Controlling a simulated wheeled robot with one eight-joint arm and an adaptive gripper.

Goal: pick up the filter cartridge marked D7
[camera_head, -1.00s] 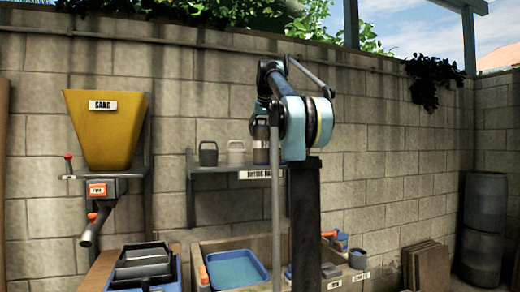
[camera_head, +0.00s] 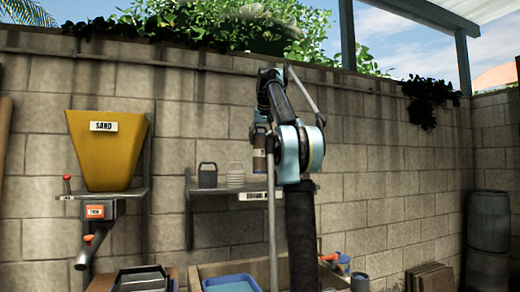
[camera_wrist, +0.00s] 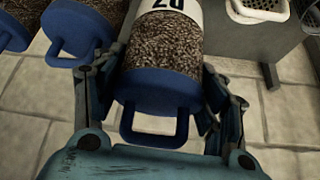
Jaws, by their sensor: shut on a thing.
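My gripper (camera_wrist: 165,85) is shut on a cylindrical cartridge (camera_wrist: 163,45) in the wrist view. The cartridge has a clear body full of brown granules, a blue cap and a blue loop handle. Its white label, cut off by the top edge, appears to read D7 upside down. In the camera_head view the held cartridge (camera_head: 259,158) is a small dark cylinder with a pale label beside my arm, above the wall shelf. My gripper's fingers are too small to make out there. Two more blue-capped cartridges (camera_wrist: 80,28) show at the left of the wrist view.
The wall shelf (camera_head: 222,190) bears a grey handled container (camera_head: 208,176) and a whitish one (camera_head: 235,174), left of the held cartridge. A yellow sand hopper (camera_head: 108,155) is mounted further left. A blue tray (camera_head: 232,283) lies below. The wall above the shelf is bare.

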